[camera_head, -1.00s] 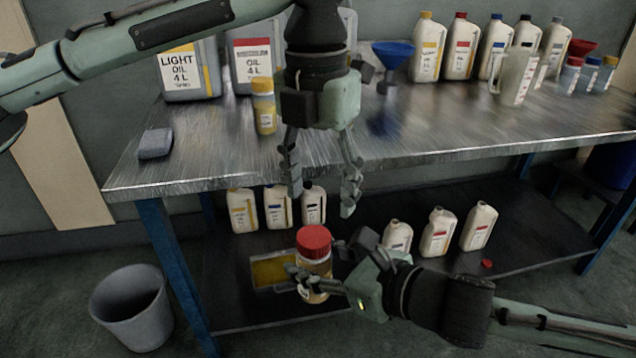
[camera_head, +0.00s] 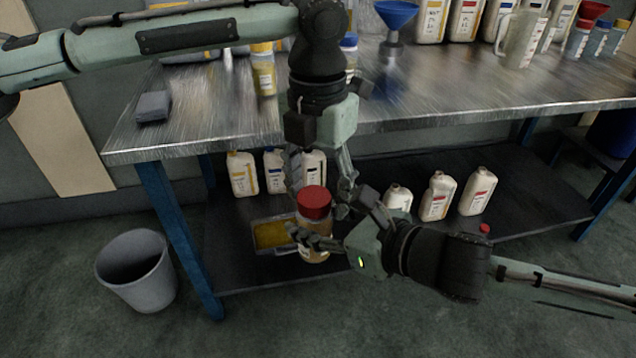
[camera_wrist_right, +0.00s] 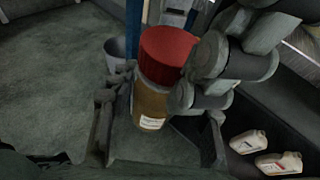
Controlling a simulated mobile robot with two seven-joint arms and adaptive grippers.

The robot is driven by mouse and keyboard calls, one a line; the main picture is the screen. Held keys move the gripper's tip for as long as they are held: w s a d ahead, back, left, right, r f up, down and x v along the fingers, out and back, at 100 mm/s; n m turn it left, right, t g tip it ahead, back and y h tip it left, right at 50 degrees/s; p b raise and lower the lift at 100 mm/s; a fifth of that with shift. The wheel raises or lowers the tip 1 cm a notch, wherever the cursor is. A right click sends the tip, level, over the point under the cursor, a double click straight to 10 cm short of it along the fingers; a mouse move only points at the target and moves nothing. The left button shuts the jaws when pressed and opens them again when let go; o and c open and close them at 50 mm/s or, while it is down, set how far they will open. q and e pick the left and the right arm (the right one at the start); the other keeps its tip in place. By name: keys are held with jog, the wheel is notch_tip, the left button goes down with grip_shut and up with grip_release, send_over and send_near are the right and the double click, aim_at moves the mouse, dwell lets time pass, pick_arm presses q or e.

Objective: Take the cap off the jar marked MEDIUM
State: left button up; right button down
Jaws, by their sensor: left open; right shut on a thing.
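A jar with amber contents (camera_head: 314,247) and a red cap (camera_head: 314,202) is held upright in front of the bench's lower shelf. Its label (camera_wrist_right: 152,122) is too small to read, so I cannot tell whether it says MEDIUM. The red cap (camera_wrist_right: 168,53) is on the jar in the right wrist view. My right gripper (camera_head: 316,229) is shut around the jar's body below the cap. My left gripper (camera_head: 322,187) points down from above, open, with its fingertips close to the cap. I cannot tell whether they touch it.
A shallow tray of yellow liquid (camera_head: 270,235) lies on the lower shelf (camera_head: 375,235) behind the jar. Several white bottles stand there, with a small red cap (camera_head: 484,229) at right. The steel bench top (camera_head: 215,115) is above. A grey bin (camera_head: 137,270) stands at left.

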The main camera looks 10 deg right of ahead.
pick_arm(q)
jog(key=shift+s+d, duration=0.1)
jog(key=c, duration=1.2)
jog(key=n, duration=2)
jog(key=shift+a+r+n, duration=0.1)
jog(key=shift+a+n, duration=0.1)
jog(key=shift+n, duration=0.2)
jog(key=n, duration=0.7)
jog(key=shift+a, duration=0.2)
jog(key=n, duration=0.7)
jog(key=shift+n, duration=0.4)
jog(key=n, duration=0.7)
jog(key=shift+s+a, duration=0.1)
jog(key=shift+s, duration=0.05)
jog(key=n, duration=0.5)
jog(key=shift+r, duration=0.1)
jog(key=n, duration=0.6)
jog(key=shift+n, duration=0.3)
